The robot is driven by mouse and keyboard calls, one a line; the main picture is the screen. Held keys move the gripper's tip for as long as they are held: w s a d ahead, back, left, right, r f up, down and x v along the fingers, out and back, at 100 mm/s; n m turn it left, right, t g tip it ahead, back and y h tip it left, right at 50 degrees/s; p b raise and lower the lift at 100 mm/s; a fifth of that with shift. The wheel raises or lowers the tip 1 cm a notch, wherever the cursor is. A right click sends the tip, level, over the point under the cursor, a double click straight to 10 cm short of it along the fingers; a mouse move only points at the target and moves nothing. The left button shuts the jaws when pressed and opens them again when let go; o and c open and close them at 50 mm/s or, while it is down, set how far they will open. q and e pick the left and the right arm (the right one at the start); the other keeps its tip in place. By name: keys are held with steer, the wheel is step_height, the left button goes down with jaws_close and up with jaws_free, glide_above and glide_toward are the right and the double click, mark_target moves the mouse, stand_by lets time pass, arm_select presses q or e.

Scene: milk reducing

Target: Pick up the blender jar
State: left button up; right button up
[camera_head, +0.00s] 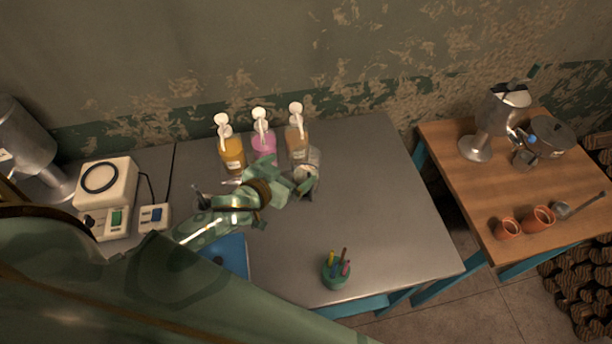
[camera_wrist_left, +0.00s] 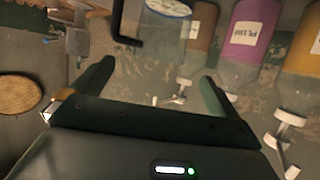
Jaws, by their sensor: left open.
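A clear glass jar (camera_head: 313,157), which I take to be the blender jar, stands on the grey metal table (camera_head: 385,200) near the pump bottles. My left gripper (camera_head: 303,180) is at its near side and partly covers it in the head view. In the left wrist view, the jar (camera_wrist_left: 166,45) shows beyond and between the spread fingers of the left gripper (camera_wrist_left: 158,76). A black handle-like part (camera_wrist_left: 124,26) is beside it. The left gripper is open, with nothing held. Whether a finger touches the jar cannot be told. My right gripper is not in view.
Yellow (camera_head: 232,153), pink (camera_head: 264,143) and tan (camera_head: 297,143) pump bottles stand close behind the jar. A pen cup (camera_head: 336,273) is near the front edge. A white scale (camera_head: 105,185) is left. A wooden table (camera_head: 500,195) stands right, across a gap.

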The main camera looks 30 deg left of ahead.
mark_target(314, 153)
arm_select(q)
steer(key=b+x, duration=0.1)
steer(key=x, duration=0.7)
steer(key=shift+d, duration=0.1)
steer(key=shift+s, duration=0.1)
steer(key=c, duration=1.5)
steer(key=shift+c, duration=0.5)
steer(key=shift+r, duration=0.2)
